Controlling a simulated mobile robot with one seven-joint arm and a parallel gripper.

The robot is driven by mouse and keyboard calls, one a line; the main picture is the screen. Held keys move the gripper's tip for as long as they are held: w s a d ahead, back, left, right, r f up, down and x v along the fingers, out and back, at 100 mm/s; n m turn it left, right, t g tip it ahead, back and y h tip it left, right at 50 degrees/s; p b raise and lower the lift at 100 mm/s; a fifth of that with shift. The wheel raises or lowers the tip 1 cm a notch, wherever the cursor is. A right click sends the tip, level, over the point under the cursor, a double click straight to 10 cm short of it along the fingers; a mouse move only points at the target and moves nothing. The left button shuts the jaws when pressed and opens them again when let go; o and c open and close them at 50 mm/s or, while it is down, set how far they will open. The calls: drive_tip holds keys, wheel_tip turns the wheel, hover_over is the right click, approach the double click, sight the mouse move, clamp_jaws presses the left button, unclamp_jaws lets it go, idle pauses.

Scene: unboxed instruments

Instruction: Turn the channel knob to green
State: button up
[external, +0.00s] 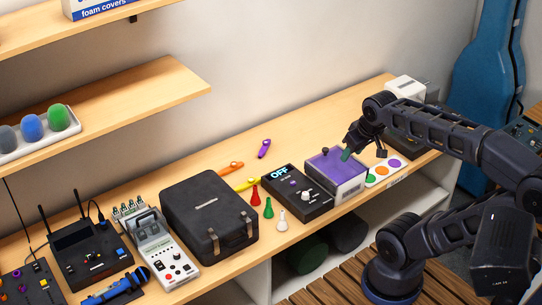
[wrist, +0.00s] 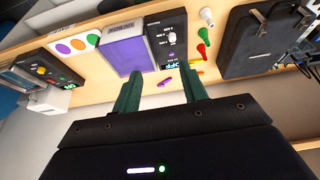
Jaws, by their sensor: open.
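A black device (external: 299,201) with a lit "OFF" display (external: 279,174) and a pale knob (external: 305,195) sits on the wooden shelf. In the wrist view the device (wrist: 164,30) shows its knob (wrist: 172,37) and small white labels, too small to read. A purple-topped box (external: 335,170) stands right beside it. A white card (external: 383,171) with green, orange and purple dots lies beyond the box. My gripper (external: 347,153) has green fingers and appears over the purple box. In the wrist view my gripper (wrist: 162,76) is open and empty, apart from the knob.
Red, green and white pawn-like pieces (external: 268,208) stand left of the device, near a black case (external: 209,217). Orange, yellow and purple small items (external: 264,149) lie behind. A white box (external: 404,90) stands at the far right end, and an upper shelf (external: 150,90) overhangs at left.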

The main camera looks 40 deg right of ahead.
drive_tip(key=w+a+r+n, duration=0.45)
drive_tip(key=w+r, duration=0.25)
drive_tip(key=w, duration=0.3)
drive_tip(key=w+a+r+n+g, duration=0.1)
drive_tip(key=w+a+r+n, duration=0.1)
drive_tip(key=w+a+n, duration=0.4)
drive_tip(key=w+a+r+n, duration=0.1)
drive_tip(key=w+a+r, duration=0.2)
drive_tip(key=w+a, duration=0.55)
drive_tip(key=n+g, duration=0.4)
drive_tip(key=n, duration=1.1)
hover_over(91, 254)
wheel_tip(91, 254, down, 26)
wheel_tip(91, 254, down, 11)
drive_tip(key=shift+r, duration=0.1)
